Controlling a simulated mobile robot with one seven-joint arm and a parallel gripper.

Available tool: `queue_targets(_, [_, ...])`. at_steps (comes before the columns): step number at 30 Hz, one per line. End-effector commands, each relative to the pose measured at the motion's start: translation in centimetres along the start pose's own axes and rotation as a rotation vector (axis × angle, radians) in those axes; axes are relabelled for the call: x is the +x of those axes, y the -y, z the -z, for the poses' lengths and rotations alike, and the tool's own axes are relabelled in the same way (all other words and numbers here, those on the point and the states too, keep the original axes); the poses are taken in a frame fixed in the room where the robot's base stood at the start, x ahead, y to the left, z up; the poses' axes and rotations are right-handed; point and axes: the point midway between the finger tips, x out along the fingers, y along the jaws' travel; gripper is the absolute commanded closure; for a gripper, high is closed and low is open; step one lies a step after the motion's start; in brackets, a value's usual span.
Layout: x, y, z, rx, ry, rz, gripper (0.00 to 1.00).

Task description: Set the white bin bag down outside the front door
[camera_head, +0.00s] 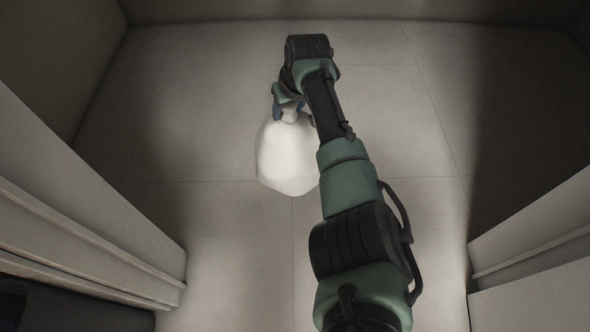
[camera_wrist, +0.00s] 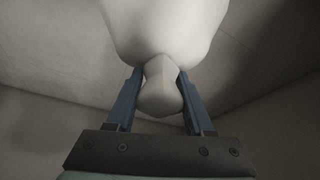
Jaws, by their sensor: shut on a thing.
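The white bin bag (camera_head: 287,158) hangs below my gripper (camera_head: 289,107) in the head view, over the tiled floor beyond the door frame. My gripper is shut on the bag's gathered neck. In the wrist view the bag (camera_wrist: 165,28) fills the top middle, and its knotted top (camera_wrist: 160,95) sits between the two blue fingers of my gripper (camera_wrist: 160,80). I cannot tell whether the bag's bottom touches the floor.
Door frame sides stand at the left (camera_head: 90,235) and right (camera_head: 535,240), with an opening between them. The tiled floor (camera_head: 220,90) beyond is bare around the bag. Walls close it off at the left (camera_head: 65,60) and the back.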

Motion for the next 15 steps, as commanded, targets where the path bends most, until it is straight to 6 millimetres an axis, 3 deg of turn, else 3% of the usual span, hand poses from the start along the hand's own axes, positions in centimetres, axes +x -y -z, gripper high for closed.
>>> queue_targets(10, [4.8,-0.1,-1.9,0.0,-0.002,-0.001,1.0])
queue_targets(15, [5.8,-0.1,-2.4,0.0,-0.003,-0.002,1.0])
